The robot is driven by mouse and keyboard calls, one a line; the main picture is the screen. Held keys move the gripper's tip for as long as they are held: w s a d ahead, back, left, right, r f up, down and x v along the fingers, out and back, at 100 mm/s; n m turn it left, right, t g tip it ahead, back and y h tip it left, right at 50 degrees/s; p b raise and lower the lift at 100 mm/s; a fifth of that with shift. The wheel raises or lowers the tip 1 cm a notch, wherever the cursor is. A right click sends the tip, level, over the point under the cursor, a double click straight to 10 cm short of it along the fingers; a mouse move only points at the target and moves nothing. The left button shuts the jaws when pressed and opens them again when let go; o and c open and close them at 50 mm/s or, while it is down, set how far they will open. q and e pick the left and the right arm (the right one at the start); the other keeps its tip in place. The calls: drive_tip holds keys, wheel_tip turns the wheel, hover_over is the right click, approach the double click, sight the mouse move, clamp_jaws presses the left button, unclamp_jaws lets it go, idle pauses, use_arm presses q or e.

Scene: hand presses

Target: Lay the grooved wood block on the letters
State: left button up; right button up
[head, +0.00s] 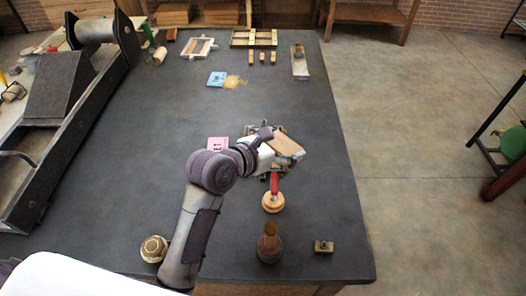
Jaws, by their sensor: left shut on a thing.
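A flat tan wood block (287,147) is at the middle right of the dark table in the head view, at the fingers of my left gripper (266,139). My left gripper is shut on it. The block looks slightly tilted above a metal-framed piece. No groove can be made out, and the gripper and block hide most of what lies beneath. The letters cannot be seen. My right gripper is not in view.
A red-handled round wooden tool (272,202), a dark knob-topped tool (269,248) and a small block (323,246) stand in front. A pink card (217,144) lies beside my wrist. A large roller press (62,95) fills the left. The table's right edge (352,190) is close.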

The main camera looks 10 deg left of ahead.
use_arm(q)
drive_tip(key=w+a+f, duration=0.4)
drive_tip(key=w, duration=0.1)
drive_tip(key=w+a+f, duration=0.2)
drive_tip(key=w, duration=0.1)
drive_tip(key=shift+a, duration=0.3)
drive_tip(key=shift+f, duration=2.05)
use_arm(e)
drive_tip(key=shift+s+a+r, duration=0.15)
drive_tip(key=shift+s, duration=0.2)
use_arm(q)
drive_tip(key=shift+f, duration=0.1)
drive_tip(key=o, duration=0.9)
drive_tip(key=shift+s+a, duration=0.1)
drive_tip(key=v, duration=1.1)
drive_tip(key=shift+s+a+r, duration=0.1)
drive_tip(key=shift+s+r, duration=0.2)
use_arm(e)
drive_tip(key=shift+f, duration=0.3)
